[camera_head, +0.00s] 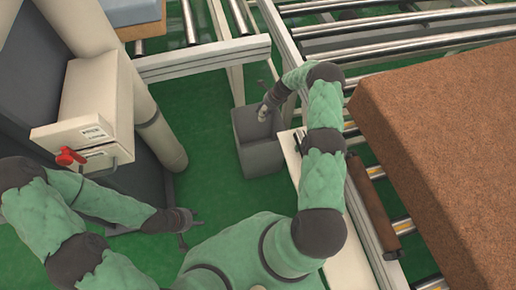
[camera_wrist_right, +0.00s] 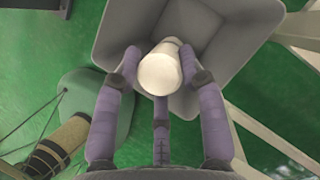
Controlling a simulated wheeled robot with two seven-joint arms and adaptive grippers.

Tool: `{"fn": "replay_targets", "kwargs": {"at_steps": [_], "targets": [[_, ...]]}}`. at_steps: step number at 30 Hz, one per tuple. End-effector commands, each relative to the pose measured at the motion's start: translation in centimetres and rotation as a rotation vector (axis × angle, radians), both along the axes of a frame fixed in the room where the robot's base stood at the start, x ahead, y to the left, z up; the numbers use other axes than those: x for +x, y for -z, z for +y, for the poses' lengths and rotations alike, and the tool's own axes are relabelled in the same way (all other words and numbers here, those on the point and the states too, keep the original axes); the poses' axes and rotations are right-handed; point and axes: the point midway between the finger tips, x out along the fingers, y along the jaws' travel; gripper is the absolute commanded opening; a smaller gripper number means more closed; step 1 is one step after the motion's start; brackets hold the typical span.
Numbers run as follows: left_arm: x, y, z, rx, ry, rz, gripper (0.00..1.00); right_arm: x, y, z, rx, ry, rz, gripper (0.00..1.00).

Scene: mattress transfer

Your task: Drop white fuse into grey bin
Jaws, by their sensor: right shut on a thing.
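The white fuse (camera_wrist_right: 159,72) is a short pale cylinder between the fingers of my right gripper (camera_wrist_right: 160,68) in the right wrist view. The grey bin (camera_wrist_right: 237,22) is behind and below it there, with the fuse seen against its inside. In the head view the grey bin (camera_head: 262,158) stands on the green floor at the centre, and my right gripper (camera_head: 263,113) is over its opening. The fuse is small and partly hidden there. My left gripper (camera_head: 187,228) is low at the left, away from the bin; its fingers look spread and empty.
A white box (camera_head: 85,110) with a red switch (camera_head: 69,157) is at the left. Roller conveyors (camera_head: 400,45) run along the top and right. A brown mattress (camera_head: 450,150) lies on the right one. A frame post stands close to the bin. Green floor is free left of the bin.

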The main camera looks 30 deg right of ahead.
Motion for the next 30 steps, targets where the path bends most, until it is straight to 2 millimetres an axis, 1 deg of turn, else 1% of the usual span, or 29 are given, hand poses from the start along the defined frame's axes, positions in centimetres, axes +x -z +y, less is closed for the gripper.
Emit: {"fn": "replay_targets", "kwargs": {"at_steps": [1,7,11,18,19,20,21,30], "targets": [[0.0,0.8,0.0,0.000,0.000,0.000,0.40,0.0,1.0,0.0,0.000,0.000,0.000,0.04],[0.0,2.0,0.0,0.000,0.000,0.000,0.40,0.0,2.9,0.0,0.000,-0.001,0.000,0.04],[0.0,2.3,0.0,0.000,0.000,0.000,0.40,0.0,3.3,0.0,-0.001,-0.001,-0.001,0.04],[0.0,2.2,0.0,0.000,0.000,0.000,0.40,0.0,3.2,0.0,-0.001,-0.001,-0.001,0.04],[0.0,2.2,0.0,0.000,0.000,0.000,0.40,0.0,3.2,0.0,-0.001,-0.001,-0.001,0.49],[0.0,2.2,0.0,0.000,0.000,0.000,0.40,0.0,3.2,0.0,-0.001,-0.002,-0.001,0.58],[0.0,2.2,0.0,0.000,0.000,0.000,0.40,0.0,3.2,0.0,-0.001,-0.002,-0.001,0.68],[0.0,2.2,0.0,0.000,0.000,0.000,0.40,0.0,3.3,0.0,0.000,-0.002,0.000,0.68]]}}
